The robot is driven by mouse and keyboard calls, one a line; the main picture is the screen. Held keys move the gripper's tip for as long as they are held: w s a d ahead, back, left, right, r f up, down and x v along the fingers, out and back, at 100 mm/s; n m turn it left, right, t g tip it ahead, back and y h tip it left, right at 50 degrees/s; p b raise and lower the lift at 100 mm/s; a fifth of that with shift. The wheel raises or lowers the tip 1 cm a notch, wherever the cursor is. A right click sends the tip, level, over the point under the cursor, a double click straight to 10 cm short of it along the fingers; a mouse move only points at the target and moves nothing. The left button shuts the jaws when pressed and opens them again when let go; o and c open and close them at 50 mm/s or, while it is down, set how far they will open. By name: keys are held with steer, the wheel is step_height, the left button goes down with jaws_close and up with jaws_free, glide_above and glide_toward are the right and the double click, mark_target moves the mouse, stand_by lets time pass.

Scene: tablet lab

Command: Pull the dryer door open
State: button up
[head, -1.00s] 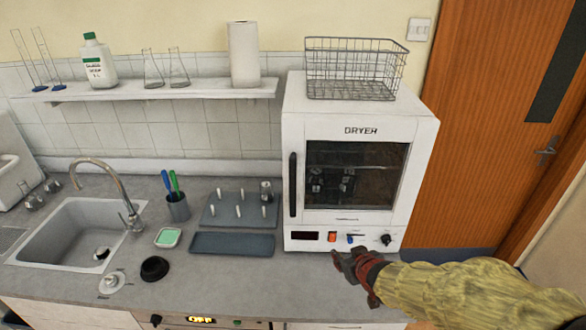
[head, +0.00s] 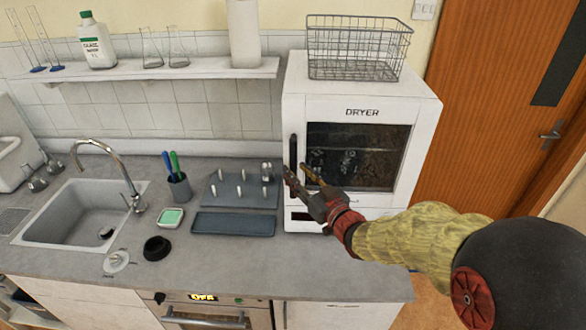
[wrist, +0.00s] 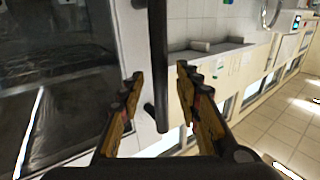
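The white dryer (head: 420,130) stands on the counter at the right, its dark-windowed door (head: 385,155) shut. The door's black vertical handle (head: 293,150) is on the door's left side; my gripper covers its lower part in the head view. My gripper (head: 296,168) is open in front of the handle. In the wrist view the handle (wrist: 158,70) runs down between the two spread fingers of my gripper (wrist: 160,75), with a gap on each side. Whether the handle is fully within the fingers' depth is hard to tell. Dim items show behind the window.
A wire basket (head: 357,65) sits on the dryer. Left of the dryer are a peg rack (head: 225,197), a dark tray (head: 232,223), a pen cup (head: 180,188) and the sink (head: 75,215). A wooden door (head: 500,100) is at the right. Free air lies before the dryer.

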steer(key=shift+x, duration=1.4)
steer(key=shift+c, duration=0.8)
jaws_close()
